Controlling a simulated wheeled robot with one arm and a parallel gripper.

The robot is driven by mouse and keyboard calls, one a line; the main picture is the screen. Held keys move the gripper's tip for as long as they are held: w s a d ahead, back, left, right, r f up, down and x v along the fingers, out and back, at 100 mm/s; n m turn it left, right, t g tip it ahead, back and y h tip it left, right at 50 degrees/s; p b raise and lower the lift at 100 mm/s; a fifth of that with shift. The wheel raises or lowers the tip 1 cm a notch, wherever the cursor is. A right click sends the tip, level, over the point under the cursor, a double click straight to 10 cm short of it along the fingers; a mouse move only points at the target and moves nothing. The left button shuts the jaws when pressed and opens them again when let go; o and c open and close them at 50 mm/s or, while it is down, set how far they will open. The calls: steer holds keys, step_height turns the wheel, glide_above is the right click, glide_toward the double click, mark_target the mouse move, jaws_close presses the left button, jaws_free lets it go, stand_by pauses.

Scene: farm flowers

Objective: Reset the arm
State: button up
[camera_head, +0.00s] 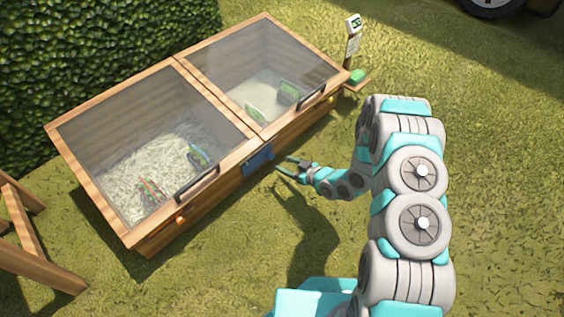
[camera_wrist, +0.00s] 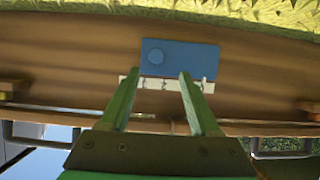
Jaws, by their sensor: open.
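My arm reaches out from the right side in the head view, bent toward the front of a wooden cold frame (camera_head: 215,190). My gripper (camera_head: 283,168) is open and empty, a little apart from the front wall, near a blue plate (camera_head: 258,158) fixed there. In the wrist view my gripper's two green fingers (camera_wrist: 157,80) stand apart. They point at the wooden wall (camera_wrist: 70,60) and the blue plate (camera_wrist: 180,60), with a white hooked strip (camera_wrist: 165,83) just below it. Nothing is held between the fingers.
The cold frame has two closed glazed lids with dark handles (camera_head: 197,182). A small post with a display (camera_head: 353,38) stands behind its right end. A wooden stand (camera_head: 35,240) is at the lower left and a hedge (camera_head: 90,60) behind. Open grass (camera_head: 500,150) lies to the right.

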steer(key=shift+d, duration=0.15)
stand_by(0.4)
steer(key=w+d+r+m+h+p, duration=0.1)
steer(key=w+d+r+h+p, duration=0.15)
steer(key=d+r, duration=0.3)
steer(key=w+d+r+h+p, duration=0.1)
steer(key=d+r+h, duration=0.3)
steer(key=d+r, duration=0.15)
steer(key=s+d+r+m+g+h+p, duration=0.1)
steer(key=s+d+r+m+h, duration=0.15)
steer(key=d+r, duration=0.35)
steer(key=s+d+r+m+g+h+p, duration=0.15)
steer(key=s+d+r, duration=0.25)
steer(key=r, duration=0.4)
steer(key=s+r+m+g+p, duration=0.1)
steer(key=s+r+g, duration=0.1)
steer(key=s+r, duration=0.5)
steer(key=s+a+r+m+g+p, duration=0.1)
steer(key=s+r, duration=0.7)
steer(key=s, duration=1.1)
steer(key=s+a+r+m+g+p, duration=0.1)
steer(key=s+r+m+g+p, duration=0.2)
steer(key=s+r, duration=0.4)
steer(key=s+g, duration=0.1)
steer(key=s, duration=0.4)
steer(key=shift+s+r+g, duration=0.25)
steer(key=shift+s+g, duration=0.1)
steer(key=shift+s, duration=0.05)
